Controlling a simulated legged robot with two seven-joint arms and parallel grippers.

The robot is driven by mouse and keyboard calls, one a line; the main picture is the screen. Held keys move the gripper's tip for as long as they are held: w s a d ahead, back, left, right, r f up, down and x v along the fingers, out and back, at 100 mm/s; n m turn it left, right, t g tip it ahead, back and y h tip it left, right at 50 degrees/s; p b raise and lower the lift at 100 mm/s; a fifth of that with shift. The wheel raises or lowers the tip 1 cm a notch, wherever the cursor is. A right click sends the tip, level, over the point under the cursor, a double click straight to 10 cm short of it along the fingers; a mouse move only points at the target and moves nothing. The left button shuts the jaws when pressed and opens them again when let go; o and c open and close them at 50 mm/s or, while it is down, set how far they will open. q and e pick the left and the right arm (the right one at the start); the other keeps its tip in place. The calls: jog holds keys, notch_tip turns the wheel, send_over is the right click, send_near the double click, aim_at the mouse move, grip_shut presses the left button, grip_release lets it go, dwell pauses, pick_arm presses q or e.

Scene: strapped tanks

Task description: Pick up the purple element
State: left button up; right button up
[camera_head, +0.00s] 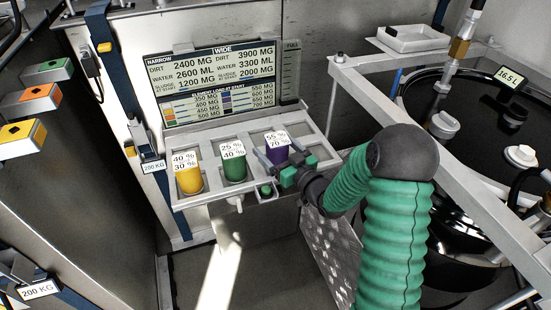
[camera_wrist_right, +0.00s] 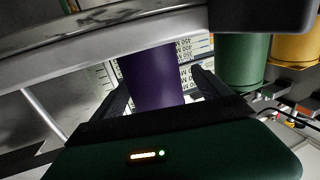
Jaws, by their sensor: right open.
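The purple element (camera_head: 277,150) is a cylinder with a white label on top, in the right slot of a grey rack. My right gripper (camera_head: 267,165) is open at the front of the rack, close to this element. In the right wrist view the purple element (camera_wrist_right: 152,78) stands between the two open fingers (camera_wrist_right: 160,92). I cannot tell whether either finger touches it. My left gripper is not in view.
The green element (camera_head: 233,163) and the yellow element (camera_head: 188,178) sit in the same rack (camera_head: 207,194), left of the purple one. A sign board (camera_head: 222,80) stands behind. A grey frame (camera_head: 440,140) and black tank (camera_head: 480,115) are at right.

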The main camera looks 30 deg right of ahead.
jog(key=shift+d+f, duration=0.1)
jog(key=shift+d, duration=0.4)
jog(key=shift+c, duration=1.4)
jog(key=shift+a, duration=0.3)
jog(key=c, duration=0.7)
jog(key=shift+d, duration=0.15)
grip_shut()
